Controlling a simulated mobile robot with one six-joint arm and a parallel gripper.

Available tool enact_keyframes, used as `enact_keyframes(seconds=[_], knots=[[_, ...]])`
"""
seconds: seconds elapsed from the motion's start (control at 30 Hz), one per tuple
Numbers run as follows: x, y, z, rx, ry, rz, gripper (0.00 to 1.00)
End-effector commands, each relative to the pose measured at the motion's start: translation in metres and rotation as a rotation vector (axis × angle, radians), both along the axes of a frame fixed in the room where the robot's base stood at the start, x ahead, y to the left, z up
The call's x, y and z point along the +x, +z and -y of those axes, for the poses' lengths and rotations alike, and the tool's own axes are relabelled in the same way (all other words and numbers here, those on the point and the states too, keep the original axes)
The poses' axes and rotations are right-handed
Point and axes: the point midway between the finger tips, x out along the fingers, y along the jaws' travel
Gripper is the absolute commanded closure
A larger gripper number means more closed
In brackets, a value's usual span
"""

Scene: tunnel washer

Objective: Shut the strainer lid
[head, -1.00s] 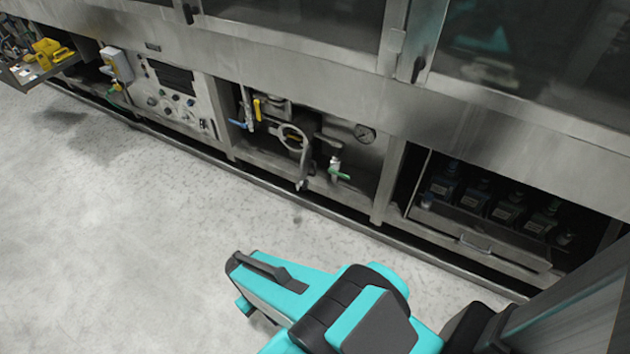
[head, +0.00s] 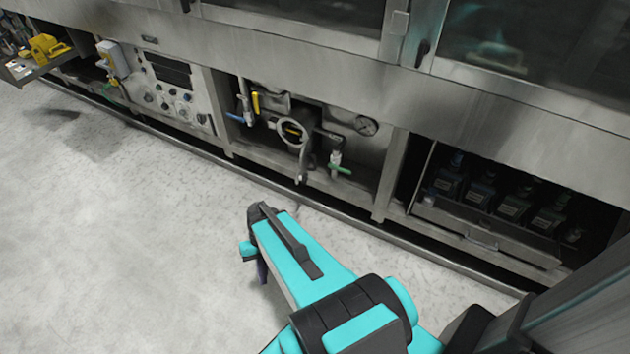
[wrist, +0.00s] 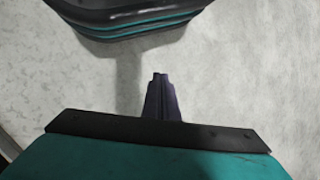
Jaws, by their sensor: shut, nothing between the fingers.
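The strainer sits in the open middle bay low in the washer's front in the head view. Its round lid (head: 293,132) is seen as a pale ring-like disc with a handle hanging down, and it appears to stand swung open; its exact angle is hard to tell. My gripper (wrist: 159,78) is shut and empty in the wrist view, pointing at bare floor. In the head view my arm reaches over the floor in front of the bay, well apart from the lid, and the fingers are mostly hidden behind it.
Around the lid are a yellow-handled valve (head: 256,103), a blue handle (head: 236,118), a green-handled valve (head: 339,168) and a pressure gauge (head: 366,125). A bottle drawer (head: 480,240) is at right, a control panel (head: 172,85) at left. The floor (head: 130,230) is clear.

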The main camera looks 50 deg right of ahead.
Motion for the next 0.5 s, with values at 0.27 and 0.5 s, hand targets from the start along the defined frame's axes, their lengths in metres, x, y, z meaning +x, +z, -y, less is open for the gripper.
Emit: enact_keyframes(seconds=[0.27, 0.5], knots=[[0.048, 0.005, 0.068, 0.075, -0.193, 0.096, 1.00], [0.076, 0.021, 0.136, 0.130, -0.344, 0.193, 1.00]])
